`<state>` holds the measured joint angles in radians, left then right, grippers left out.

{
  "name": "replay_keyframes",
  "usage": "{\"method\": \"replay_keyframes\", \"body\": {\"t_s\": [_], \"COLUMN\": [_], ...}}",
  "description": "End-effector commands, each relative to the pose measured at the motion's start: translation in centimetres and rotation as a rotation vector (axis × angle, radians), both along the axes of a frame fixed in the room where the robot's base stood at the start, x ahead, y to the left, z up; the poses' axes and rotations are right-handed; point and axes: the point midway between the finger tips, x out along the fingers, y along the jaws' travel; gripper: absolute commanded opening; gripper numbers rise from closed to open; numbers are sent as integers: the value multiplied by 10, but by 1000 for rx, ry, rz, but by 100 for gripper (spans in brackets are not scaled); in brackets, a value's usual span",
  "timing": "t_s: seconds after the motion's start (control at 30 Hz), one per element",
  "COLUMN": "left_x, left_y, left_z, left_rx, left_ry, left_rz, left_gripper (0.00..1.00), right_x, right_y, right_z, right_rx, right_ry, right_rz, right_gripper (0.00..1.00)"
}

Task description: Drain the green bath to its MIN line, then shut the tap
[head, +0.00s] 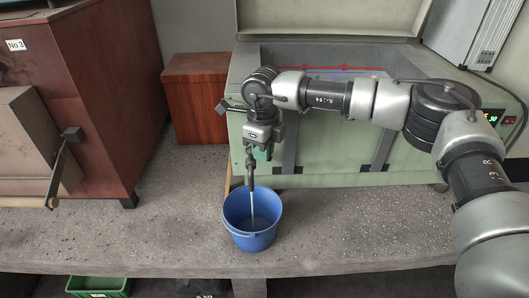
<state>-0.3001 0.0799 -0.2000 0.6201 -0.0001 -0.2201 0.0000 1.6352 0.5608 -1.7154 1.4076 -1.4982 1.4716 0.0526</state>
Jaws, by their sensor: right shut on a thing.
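The green bath (335,158) stands at the back right of the bench with its lid up. A red line (340,69) and a blue strip below it show inside its far wall; my arm covers part of the opening, and I cannot read the water level. The tap (250,165) sticks out from the bath's front left. My right gripper (261,149) points down at the tap and is shut on its handle, which is mostly hidden. A thin pale stream runs from the tap into the blue bucket (235,222), upright below it. My left gripper is out of view.
A red-brown cabinet marked No 3 (92,95) with a protruding handle stands at left. A brown wooden box (196,98) is behind the bucket. A green crate (99,286) lies below the bench's front edge. The bench (150,235) is clear left of the bucket.

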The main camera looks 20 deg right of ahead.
Motion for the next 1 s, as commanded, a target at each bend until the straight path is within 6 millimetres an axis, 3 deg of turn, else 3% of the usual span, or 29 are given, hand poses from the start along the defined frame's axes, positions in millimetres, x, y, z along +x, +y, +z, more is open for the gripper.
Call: {"method": "replay_keyframes", "body": {"t_s": [0.4,0.9,0.93,1.0], "left_x": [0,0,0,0], "left_y": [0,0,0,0], "left_z": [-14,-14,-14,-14], "left_rx": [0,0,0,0], "left_ry": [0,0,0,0], "left_rz": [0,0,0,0], "left_gripper": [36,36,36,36], "right_x": [-3,-3,-3,-3], "right_y": [5,6,6,6], "right_z": [1,2,2,2], "right_rx": [2,2,2,2], "right_ry": [-4,-5,-5,-5], "right_rz": [-184,-205,-205,-205], "right_gripper": [0,0,16,27]}}
